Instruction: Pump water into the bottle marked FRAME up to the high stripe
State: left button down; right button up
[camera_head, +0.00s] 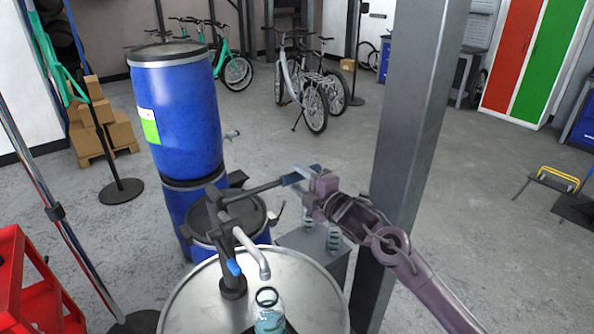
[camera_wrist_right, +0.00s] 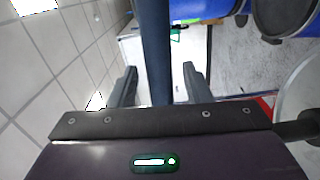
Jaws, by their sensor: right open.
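A clear bottle (camera_head: 269,318) with a dark ring at its neck stands on the metal drum lid, below the pump spout (camera_head: 252,254). It holds something bluish; its marking and stripes are not readable, and its lower part is cut off. The dark hand pump (camera_head: 228,225) rises from the drum, with a long handle (camera_head: 255,189) reaching right to a blue grip. My right gripper (camera_head: 305,178) is at that blue grip. In the right wrist view the dark blue handle (camera_wrist_right: 155,50) runs between the open fingers, with gaps on both sides. My left gripper is not in view.
Blue drums (camera_head: 180,115) stand behind the pump at left. A grey post (camera_head: 412,120) rises close behind my right arm. A grey box (camera_head: 318,262) beside the drum carries small ribbed clear objects. A red rack (camera_head: 30,285) is at lower left. Open floor lies right.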

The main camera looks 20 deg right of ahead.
jog(key=shift+x, duration=1)
jog(key=shift+c, duration=0.3)
grip_shut()
